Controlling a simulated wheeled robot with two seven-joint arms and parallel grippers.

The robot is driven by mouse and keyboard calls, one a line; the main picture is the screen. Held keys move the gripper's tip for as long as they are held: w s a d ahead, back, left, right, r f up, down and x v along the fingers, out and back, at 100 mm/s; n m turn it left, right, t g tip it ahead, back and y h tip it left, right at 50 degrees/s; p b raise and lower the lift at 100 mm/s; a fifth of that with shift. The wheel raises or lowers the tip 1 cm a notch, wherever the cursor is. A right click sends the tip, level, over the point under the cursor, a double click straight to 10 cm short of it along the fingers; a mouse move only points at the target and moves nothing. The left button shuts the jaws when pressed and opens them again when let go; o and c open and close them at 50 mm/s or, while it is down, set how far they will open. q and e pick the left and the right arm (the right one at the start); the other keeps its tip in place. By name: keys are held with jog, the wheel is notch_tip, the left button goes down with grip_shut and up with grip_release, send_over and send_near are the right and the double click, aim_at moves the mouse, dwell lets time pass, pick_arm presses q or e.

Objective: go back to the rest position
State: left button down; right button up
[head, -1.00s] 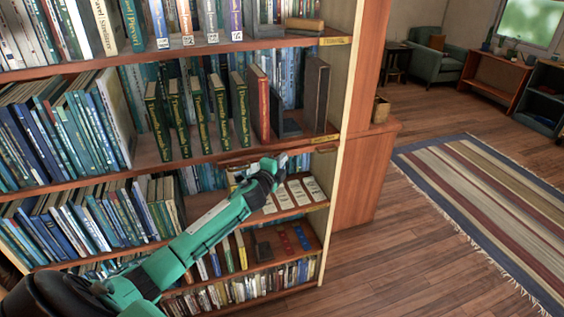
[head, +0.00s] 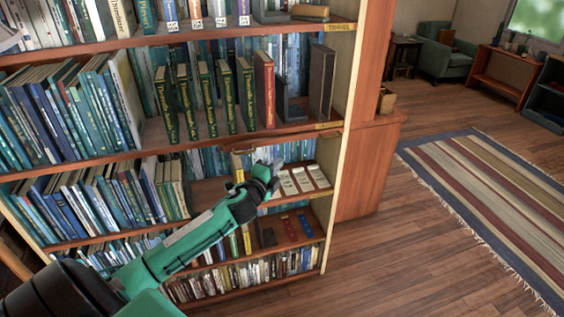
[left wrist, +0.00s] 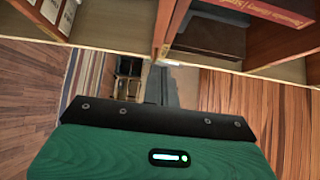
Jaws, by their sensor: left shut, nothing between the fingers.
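My left gripper (head: 275,168) is at the end of my green and black arm, in front of the bookcase (head: 337,150). It is shut and holds nothing. In the head view it overlaps the shelf with flat pale booklets (head: 304,180), at their left. In the left wrist view the narrow grey fingers (left wrist: 163,86) show beyond my green wrist, below the shelf boards. My right gripper is not in view.
Upright green books (head: 205,100) and a red book (head: 264,90) stand on the shelf above my gripper. Right of the bookcase lie open wooden floor (head: 400,250) and a striped rug (head: 490,200). A green armchair (head: 445,60) stands far back.

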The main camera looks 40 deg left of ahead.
pick_arm(q)
jog(key=s+f+n+g, duration=0.2)
jog(key=s+f, duration=0.2)
jog(key=f, duration=0.8)
jog(key=s+f+n+g, duration=0.2)
jog(key=s+f+g, duration=0.15)
jog(key=f, duration=0.85)
jog(key=s+f+n+g, duration=0.2)
jog(key=s+f, duration=0.2)
jog(key=f, duration=0.8)
jog(key=s+d+f+n+g, duration=0.2)
jog(key=s+d+f, duration=0.1)
jog(key=s+f, duration=0.55)
jog(key=s+d+f+n+g, duration=0.2)
jog(key=s+f, duration=0.6)
jog(key=f, duration=0.2)
jog(key=s+d+f+n+g, duration=0.1)
jog(key=s+d+f, duration=0.3)
jog(key=s, duration=0.5)
jog(key=s+d+f+n+g+h, duration=0.1)
jog(key=s+d+f, duration=0.3)
jog(key=s, duration=0.6)
jog(key=s+d+f+n+g+h, duration=0.1)
jog(key=s+d+f+n+g, duration=0.1)
jog(key=s, duration=0.8)
notch_tip(320, 180, down, 2)
jog(key=d+g, duration=0.1)
jog(key=d, duration=0.1)
jog(key=shift+s+d+f, duration=0.2)
jog(key=shift+d, duration=0.15)
